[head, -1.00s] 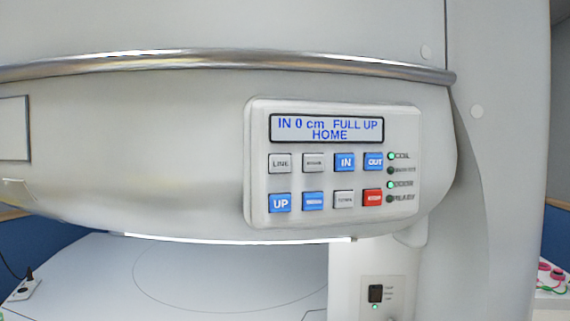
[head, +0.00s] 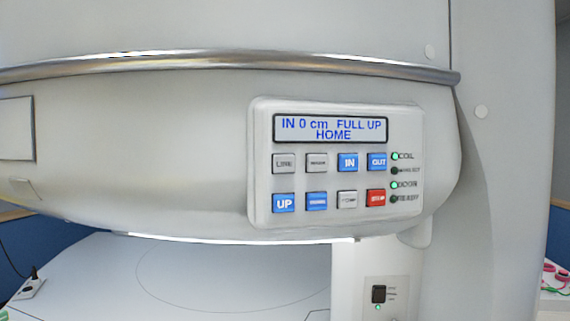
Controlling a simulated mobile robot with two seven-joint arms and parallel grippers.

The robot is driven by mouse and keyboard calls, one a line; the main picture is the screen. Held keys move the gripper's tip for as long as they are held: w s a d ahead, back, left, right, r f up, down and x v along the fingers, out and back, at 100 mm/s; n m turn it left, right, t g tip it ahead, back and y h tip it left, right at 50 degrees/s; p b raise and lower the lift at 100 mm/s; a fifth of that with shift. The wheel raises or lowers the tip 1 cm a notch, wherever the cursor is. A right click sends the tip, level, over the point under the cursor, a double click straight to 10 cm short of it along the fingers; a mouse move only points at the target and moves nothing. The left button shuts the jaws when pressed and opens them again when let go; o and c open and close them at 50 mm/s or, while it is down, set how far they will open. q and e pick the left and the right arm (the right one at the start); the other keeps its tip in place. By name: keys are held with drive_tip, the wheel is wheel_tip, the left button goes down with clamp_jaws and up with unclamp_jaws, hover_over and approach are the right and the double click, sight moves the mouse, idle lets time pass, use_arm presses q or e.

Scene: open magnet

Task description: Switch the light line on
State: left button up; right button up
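The control panel (head: 337,215) is a pale box on the front of the magnet's upper housing, in the middle of the head view. Its display (head: 331,129) reads "IN 0 cm FULL UP HOME". The grey LINE button (head: 283,163) is at the left end of the upper button row. Beside it are another grey button (head: 316,163), the blue IN button (head: 348,163) and the blue OUT button (head: 377,162). The lower row has the blue UP button (head: 284,202), another blue button, a grey one and a red one (head: 376,201). Neither gripper is in view.
A metal rail (head: 230,63) runs across the housing above the panel. A flat white table (head: 180,280) lies below. A small black switch (head: 379,293) with a green light is on the column at lower right. Pink and white items (head: 556,278) sit at the far right.

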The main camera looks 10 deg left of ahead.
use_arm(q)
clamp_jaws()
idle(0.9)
